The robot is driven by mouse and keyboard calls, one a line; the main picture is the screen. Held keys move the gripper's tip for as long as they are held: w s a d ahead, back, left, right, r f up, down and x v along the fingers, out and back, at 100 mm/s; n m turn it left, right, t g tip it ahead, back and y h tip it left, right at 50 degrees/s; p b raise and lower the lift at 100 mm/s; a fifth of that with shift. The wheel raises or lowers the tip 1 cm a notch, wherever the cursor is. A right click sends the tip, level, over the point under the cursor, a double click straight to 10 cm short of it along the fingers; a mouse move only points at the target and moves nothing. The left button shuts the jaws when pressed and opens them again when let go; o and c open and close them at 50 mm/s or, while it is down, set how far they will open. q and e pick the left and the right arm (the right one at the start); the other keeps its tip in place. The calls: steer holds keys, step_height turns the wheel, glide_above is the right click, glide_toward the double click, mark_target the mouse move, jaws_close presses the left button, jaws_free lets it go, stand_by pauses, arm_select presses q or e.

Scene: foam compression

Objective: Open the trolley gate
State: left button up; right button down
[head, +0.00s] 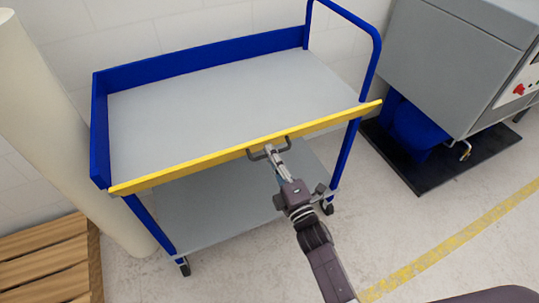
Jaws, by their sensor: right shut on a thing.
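The blue trolley has a bare grey top deck (220,105) with blue edges at the back and left. Its gate is a yellow bar (190,163) along the front edge, standing up along the deck from the left corner to the right post. A dark handle (254,155) sits near the middle of the gate. My right gripper (274,155) is shut on the handle, its arm coming up from the bottom of the head view. The fingertips partly cover the handle. My left gripper is not in view.
A lower grey shelf (200,215) and castors show under the deck. A grey machine (455,55) stands on a black base at the right. A wooden pallet (45,262) lies at lower left beside a pale column (60,130). The floor in front is clear, with a yellow line (455,240).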

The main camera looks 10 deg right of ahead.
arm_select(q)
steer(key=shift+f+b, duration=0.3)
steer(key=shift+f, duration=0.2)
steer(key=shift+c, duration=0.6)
